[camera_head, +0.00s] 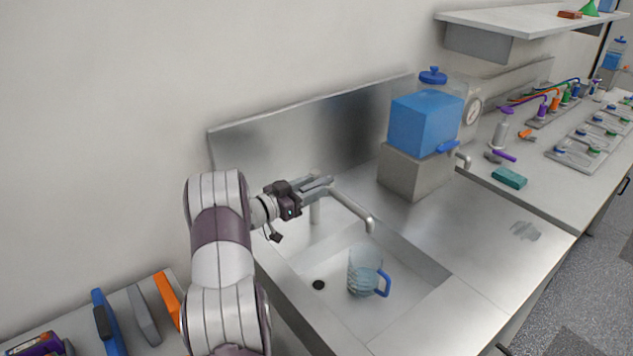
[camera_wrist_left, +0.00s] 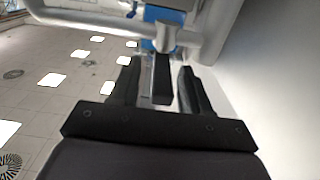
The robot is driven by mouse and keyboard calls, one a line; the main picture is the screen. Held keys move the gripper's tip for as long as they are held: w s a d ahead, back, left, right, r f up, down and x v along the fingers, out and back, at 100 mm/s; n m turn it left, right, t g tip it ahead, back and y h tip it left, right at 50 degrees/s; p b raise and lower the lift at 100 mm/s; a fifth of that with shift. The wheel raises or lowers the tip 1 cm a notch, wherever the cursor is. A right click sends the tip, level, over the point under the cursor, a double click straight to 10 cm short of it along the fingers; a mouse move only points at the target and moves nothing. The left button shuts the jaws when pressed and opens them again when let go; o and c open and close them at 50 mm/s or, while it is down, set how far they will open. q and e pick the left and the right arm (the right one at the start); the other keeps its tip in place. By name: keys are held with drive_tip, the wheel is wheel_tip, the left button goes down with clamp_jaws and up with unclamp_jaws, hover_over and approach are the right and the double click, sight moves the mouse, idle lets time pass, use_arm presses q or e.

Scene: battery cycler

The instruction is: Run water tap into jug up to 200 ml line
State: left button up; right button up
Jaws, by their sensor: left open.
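The clear jug (camera_head: 362,271) with a blue handle stands upright in the sink below the tap's spout. Its markings and any water level are too small to read. The metal water tap (camera_head: 350,206) rises behind the sink and its spout ends above the jug. No stream shows. My left gripper (camera_head: 326,183) is at the top of the tap, open. In the left wrist view, a dark bar (camera_wrist_left: 161,80), apparently the tap's lever, lies between the open fingers. Contact cannot be told. In the head view the gripper hides the lever. My right gripper is out of view.
A steel backsplash (camera_head: 300,130) rises close behind the tap. The steel counter right of the sink is mostly clear. Colored tools (camera_head: 108,322) stand at lower left.

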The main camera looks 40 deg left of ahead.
use_arm(q)
drive_tip(key=shift+x, duration=1)
drive_tip(key=shift+a, duration=0.1)
